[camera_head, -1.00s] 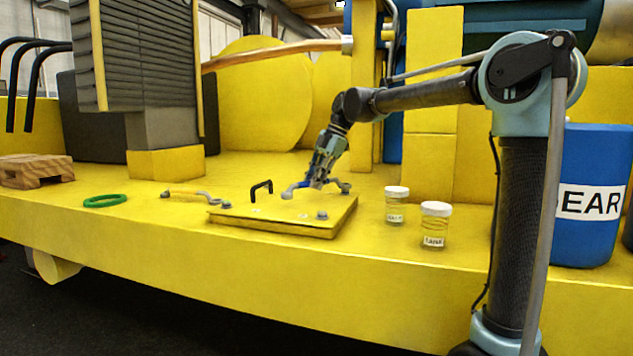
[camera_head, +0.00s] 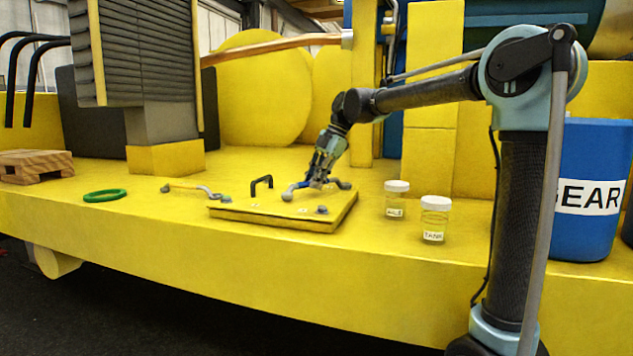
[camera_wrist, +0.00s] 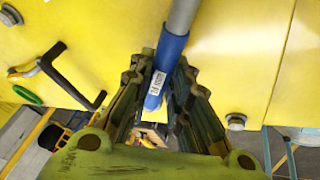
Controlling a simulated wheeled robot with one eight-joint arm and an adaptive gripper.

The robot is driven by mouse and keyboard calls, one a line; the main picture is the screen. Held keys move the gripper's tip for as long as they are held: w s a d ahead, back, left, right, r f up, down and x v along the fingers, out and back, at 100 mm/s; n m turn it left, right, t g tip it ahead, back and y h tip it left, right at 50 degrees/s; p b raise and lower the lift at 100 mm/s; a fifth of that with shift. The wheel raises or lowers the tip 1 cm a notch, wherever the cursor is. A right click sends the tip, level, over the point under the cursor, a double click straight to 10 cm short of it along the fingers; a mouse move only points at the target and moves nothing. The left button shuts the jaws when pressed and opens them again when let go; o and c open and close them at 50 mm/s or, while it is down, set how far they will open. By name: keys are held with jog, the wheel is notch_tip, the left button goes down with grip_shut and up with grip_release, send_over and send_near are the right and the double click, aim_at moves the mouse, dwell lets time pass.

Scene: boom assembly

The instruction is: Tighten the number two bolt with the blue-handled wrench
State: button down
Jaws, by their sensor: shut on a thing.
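The blue-handled wrench (camera_head: 297,186) lies low over the yellow cover plate (camera_head: 262,212), its grey head toward the far right corner. In the wrist view its blue handle (camera_wrist: 163,72) is between the jaws of my gripper (camera_wrist: 160,88). My gripper (camera_head: 318,181) is shut on that handle. The wrench's grey end (camera_head: 344,185) is at the plate's far right corner; I cannot tell whether it sits around a bolt. The plate's number labels are too small to read.
A black handle (camera_head: 262,182) stands up from the plate. A yellow-handled wrench (camera_head: 185,188) and a green ring (camera_head: 105,195) lie to the left. Two lidded jars (camera_head: 435,220) stand to the right, near a blue container (camera_head: 590,190). The deck's front edge is close.

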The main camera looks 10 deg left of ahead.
jog(key=shift+w+a, duration=0.1)
dwell(0.4)
jog(key=shift+w+a+m, duration=0.15)
jog(key=shift+a+m, duration=0.05)
jog(key=shift+m, duration=0.2)
jog(key=shift+w+a+m+t, duration=0.3)
jog(key=shift+w+a, duration=0.1)
jog(key=shift+a, duration=0.05)
dwell(0.6)
jog(key=shift+w+a+m, duration=0.15)
jog(key=shift+m, duration=0.15)
jog(key=shift+w+a, duration=0.1)
jog(key=shift+w, duration=0.05)
jog(key=shift+w+a+m+t, duration=0.2)
jog(key=shift+m+t, duration=0.1)
jog(key=shift+m, duration=0.1)
